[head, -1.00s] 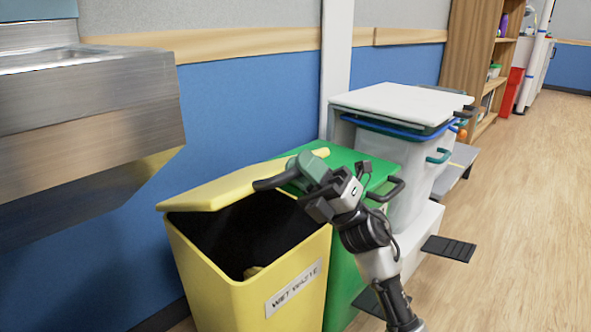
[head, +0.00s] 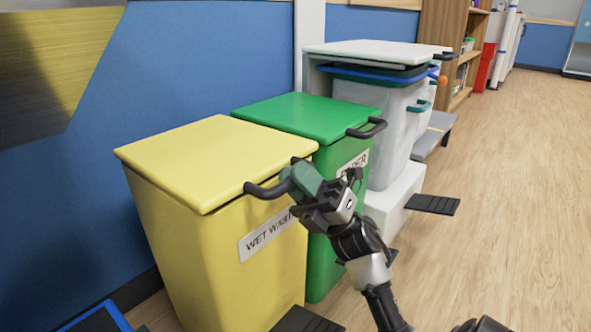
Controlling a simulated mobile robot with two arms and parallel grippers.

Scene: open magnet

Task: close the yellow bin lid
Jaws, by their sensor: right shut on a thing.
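The yellow bin (head: 205,265) stands at the left of the bin row, with a "WET WASTE" label on its front. Its yellow lid (head: 205,155) lies flat over the top, and no opening shows. A dark handle (head: 262,191) sticks out from the lid's front edge. My left gripper is not in view.
A green bin (head: 310,116) with its lid down stands close behind the yellow one. White and clear bins (head: 385,100) stand farther back. Black pedals (head: 433,204) stick out at floor level. The wooden floor (head: 500,190) at right is clear.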

